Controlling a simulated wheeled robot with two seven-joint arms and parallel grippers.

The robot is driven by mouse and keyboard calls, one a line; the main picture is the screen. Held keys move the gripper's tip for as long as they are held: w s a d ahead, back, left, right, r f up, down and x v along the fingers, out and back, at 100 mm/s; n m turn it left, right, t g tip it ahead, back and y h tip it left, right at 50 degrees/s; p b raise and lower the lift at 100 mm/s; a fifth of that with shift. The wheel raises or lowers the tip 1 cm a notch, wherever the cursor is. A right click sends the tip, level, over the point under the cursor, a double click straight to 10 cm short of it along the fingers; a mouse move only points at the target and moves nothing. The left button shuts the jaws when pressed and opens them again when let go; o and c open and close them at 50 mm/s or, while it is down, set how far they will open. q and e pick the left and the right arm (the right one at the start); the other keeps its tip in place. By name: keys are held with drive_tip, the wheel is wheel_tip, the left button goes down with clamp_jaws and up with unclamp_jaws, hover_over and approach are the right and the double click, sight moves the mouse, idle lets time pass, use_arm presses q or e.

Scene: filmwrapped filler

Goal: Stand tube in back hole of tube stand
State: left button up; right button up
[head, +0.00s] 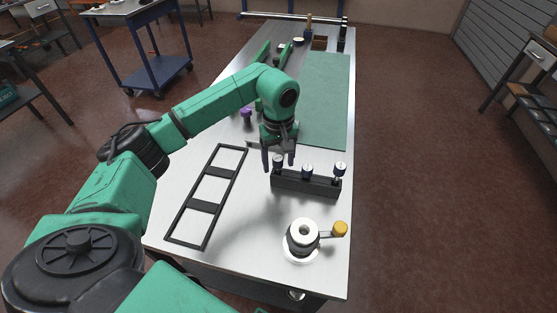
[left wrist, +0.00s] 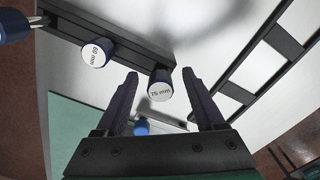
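A black block-shaped stand (head: 305,185) holds three upright pieces with dark blue bodies and white tops. The left (head: 278,160), middle (head: 307,171) and right (head: 340,168) pieces stand in a row. In the left wrist view two tops read 75 mm (left wrist: 160,86) and 60 mm (left wrist: 95,54). I cannot tell which piece is the task's tube. My left gripper (head: 278,160) is open and points down at the left piece. In its wrist view the fingertips (left wrist: 160,74) are apart, with the 75 mm top showing between them, not gripped. My right gripper is out of view.
A flat black frame with three openings (head: 207,206) lies left of the stand. A round fixture with an orange-knobbed crank (head: 303,236) stands in front. A purple object (head: 246,112) is near my arm. A green mat (head: 325,100) lies behind, mostly clear.

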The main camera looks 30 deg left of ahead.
use_arm(q)
wheel_tip(320, 180, up, 8)
drive_tip(key=shift+w+r+b, duration=0.1)
drive_tip(key=shift+r+b, duration=0.1)
drive_tip(key=shift+b, duration=0.85)
wheel_tip(320, 180, up, 6)
drive_tip(key=p, duration=0.1)
drive_tip(key=shift+p, duration=0.4)
